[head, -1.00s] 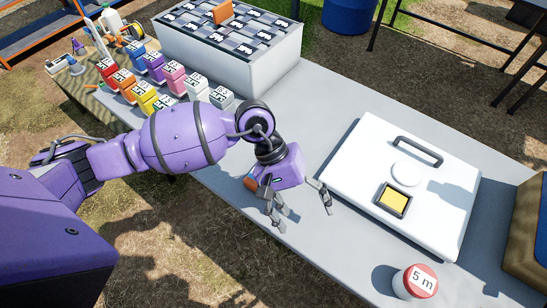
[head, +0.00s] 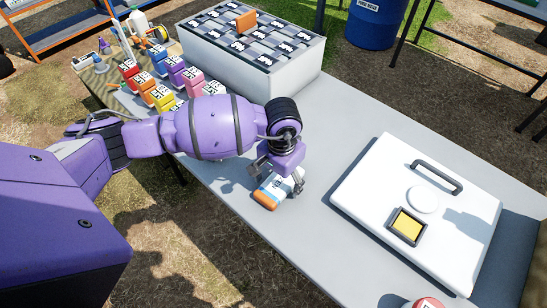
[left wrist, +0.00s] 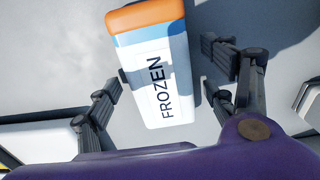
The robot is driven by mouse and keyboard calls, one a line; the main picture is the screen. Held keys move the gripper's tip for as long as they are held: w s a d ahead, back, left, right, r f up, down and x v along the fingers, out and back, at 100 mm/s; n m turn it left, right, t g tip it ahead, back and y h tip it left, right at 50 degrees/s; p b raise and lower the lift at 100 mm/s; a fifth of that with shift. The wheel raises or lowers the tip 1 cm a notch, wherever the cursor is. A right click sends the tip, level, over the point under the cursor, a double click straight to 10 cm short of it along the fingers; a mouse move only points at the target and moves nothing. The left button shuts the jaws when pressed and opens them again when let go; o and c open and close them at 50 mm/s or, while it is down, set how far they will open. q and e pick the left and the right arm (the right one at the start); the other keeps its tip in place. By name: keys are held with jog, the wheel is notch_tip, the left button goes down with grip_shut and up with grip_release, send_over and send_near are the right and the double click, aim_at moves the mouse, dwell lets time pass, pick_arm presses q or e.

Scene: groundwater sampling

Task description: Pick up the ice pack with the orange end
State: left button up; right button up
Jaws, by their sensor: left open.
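The ice pack (head: 267,196) lies on the grey table under my left gripper (head: 279,178). It is white and blue with an orange end, which points toward the table's near edge in the head view. In the left wrist view the pack (left wrist: 155,80) shows the word FROZEN, with its orange end at the top. My left gripper (left wrist: 168,78) is open there, with a finger on each side of the pack. I see gaps beside the pack, and cannot tell whether any fingertip touches it. The gripper hides part of the pack in the head view. My right gripper is not in view.
A white lid-like box (head: 375,210) with a dark handle lies to the right. A white crate (head: 265,85) with a chequered top stands behind. A red-topped container (head: 428,303) is at the bottom edge.

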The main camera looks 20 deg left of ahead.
pick_arm(q)
jog(key=c, duration=1.5)
jog(key=shift+w+r, duration=0.1)
